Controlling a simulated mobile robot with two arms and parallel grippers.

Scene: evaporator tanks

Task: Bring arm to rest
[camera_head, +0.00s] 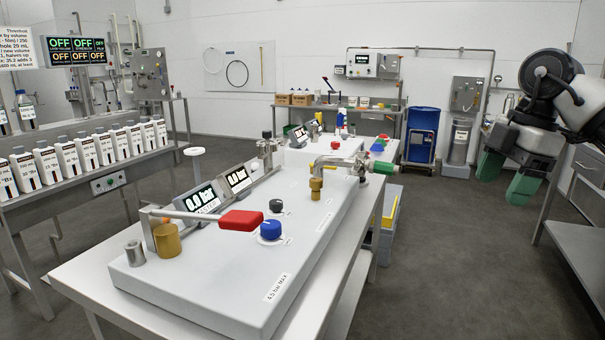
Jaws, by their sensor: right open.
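My right gripper (506,180) is raised at the right of the head view. Its two green fingers stand apart with nothing between them, and it is clear of the table (95,272). My left gripper does not show. On the table stands a grey panel block (220,283) with a red lever handle (241,220), a blue knob (271,229) and a dark knob (276,205). Two small displays on the block read 0.0 bar. A brass fitting (167,240) and a valve with a green part (368,180) are also on it.
A bench at left holds a row of white bottles (68,157). A steel shelf table (585,250) stands at the right edge, below and beside my right gripper. A blue drum (422,135) stands at the back wall. The floor between the tables at right is open.

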